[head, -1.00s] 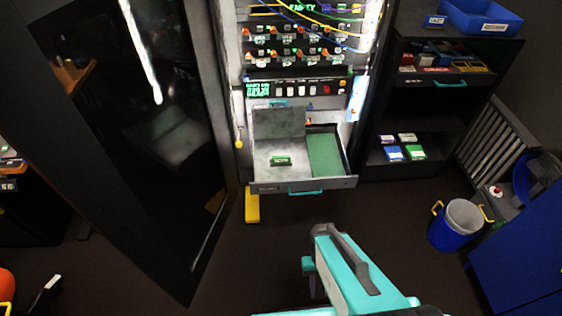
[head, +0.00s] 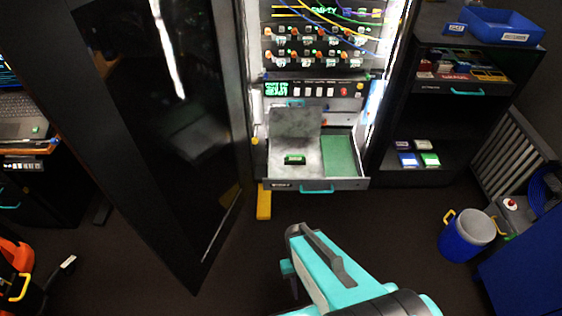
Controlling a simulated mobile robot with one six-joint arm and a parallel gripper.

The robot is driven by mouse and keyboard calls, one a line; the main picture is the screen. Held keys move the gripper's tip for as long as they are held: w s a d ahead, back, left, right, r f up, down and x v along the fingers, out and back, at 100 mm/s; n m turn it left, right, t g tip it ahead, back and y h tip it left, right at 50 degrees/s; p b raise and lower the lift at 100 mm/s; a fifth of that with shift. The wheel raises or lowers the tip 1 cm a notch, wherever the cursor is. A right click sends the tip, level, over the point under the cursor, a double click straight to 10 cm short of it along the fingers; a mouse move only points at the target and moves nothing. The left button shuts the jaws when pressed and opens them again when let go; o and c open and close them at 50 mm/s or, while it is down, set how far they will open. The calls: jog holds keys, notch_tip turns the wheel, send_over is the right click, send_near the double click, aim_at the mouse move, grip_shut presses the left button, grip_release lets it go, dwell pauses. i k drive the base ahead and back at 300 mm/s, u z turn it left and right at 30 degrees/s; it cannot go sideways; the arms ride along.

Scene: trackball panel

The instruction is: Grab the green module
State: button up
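A small dark module with a green top (head: 294,159) lies in the left part of an open drawer (head: 345,184) low in the rack. A flat green panel (head: 340,155) fills the drawer's right part. A green-topped box (head: 429,160) also sits on the low shelf to the right, beside a blue one (head: 408,160). I cannot tell from looks alone which green item is the named module. My teal arm shows at the bottom centre, well in front of the drawer.
A tall dark glossy door (head: 165,130) stands open left of the drawer. A yellow foot (head: 263,203) sticks out below the rack. A blue bucket (head: 466,243) stands at right. The dark floor before the drawer is clear.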

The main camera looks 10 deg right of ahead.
aim_at(289, 157)
jog(key=z, duration=1.1)
jog(key=k, duration=0.1)
jog(key=u, duration=2.4)
jog(key=k, duration=0.2)
jog(key=u, duration=2.45)
jog(key=k, duration=1.6)
jog(key=z, duration=0.25)
